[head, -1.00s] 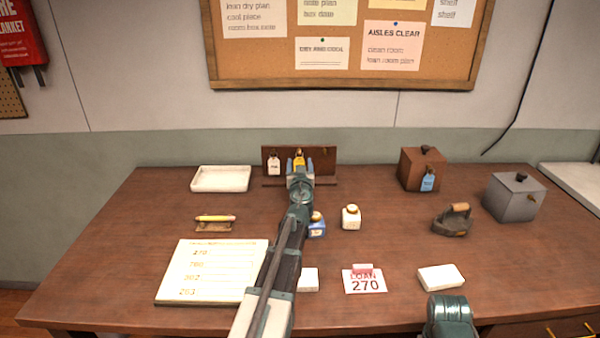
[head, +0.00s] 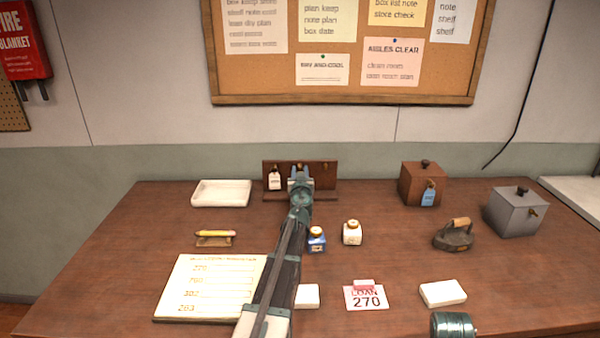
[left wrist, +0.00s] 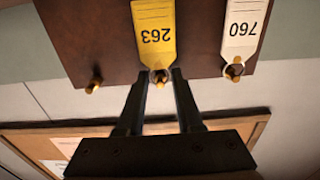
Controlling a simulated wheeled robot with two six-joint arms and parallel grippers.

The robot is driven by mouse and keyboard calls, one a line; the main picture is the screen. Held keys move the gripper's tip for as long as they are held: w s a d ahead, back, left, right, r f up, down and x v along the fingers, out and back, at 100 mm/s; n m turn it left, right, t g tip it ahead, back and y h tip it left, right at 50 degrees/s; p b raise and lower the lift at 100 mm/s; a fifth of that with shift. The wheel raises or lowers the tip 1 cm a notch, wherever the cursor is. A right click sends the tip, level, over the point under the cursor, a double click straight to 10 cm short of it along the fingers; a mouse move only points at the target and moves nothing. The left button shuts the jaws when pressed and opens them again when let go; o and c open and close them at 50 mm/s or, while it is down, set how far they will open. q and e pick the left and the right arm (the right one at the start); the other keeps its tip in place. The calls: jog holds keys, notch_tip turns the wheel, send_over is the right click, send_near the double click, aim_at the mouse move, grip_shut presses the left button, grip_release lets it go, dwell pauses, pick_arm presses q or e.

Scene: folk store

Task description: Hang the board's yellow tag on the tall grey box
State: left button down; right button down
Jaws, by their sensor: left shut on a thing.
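The yellow tag (left wrist: 155,35), marked 263, hangs at a brass peg on the brown board (left wrist: 90,45). My left gripper (left wrist: 163,76) is shut on the yellow tag at its ring end, close to the board. In the head view my left gripper (head: 300,173) is in front of the board (head: 325,178) and hides the yellow tag. The grey box (head: 511,212) stands at the right of the table, with a dark knob on top and a small brass peg on its side. The peg is bare.
A white tag (left wrist: 241,28), marked 760, hangs beside the yellow one. A brown box (head: 418,184) carries a blue tag (head: 429,193). An iron (head: 455,234), a white bottle (head: 352,232) and a blue bottle (head: 316,239) stand between the board and the table's front.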

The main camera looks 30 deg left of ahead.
pick_arm(q)
jog(key=shift+r+p, duration=0.35)
jog(key=shift+s+d, duration=0.2)
jog(key=shift+s, duration=0.2)
dwell(0.7)
jog(key=shift+s+d, duration=0.2)
jog(key=shift+s, duration=0.1)
jog(key=shift+s+d, duration=0.1)
jog(key=shift+s, duration=0.1)
jog(key=shift+s+d, duration=0.1)
jog(key=s+d, duration=0.1)
jog(key=s+r+p, duration=0.1)
jog(key=shift+s+d, duration=0.35)
jog(key=shift+s, duration=0.05)
jog(key=shift+w, duration=0.15)
dwell(1.1)
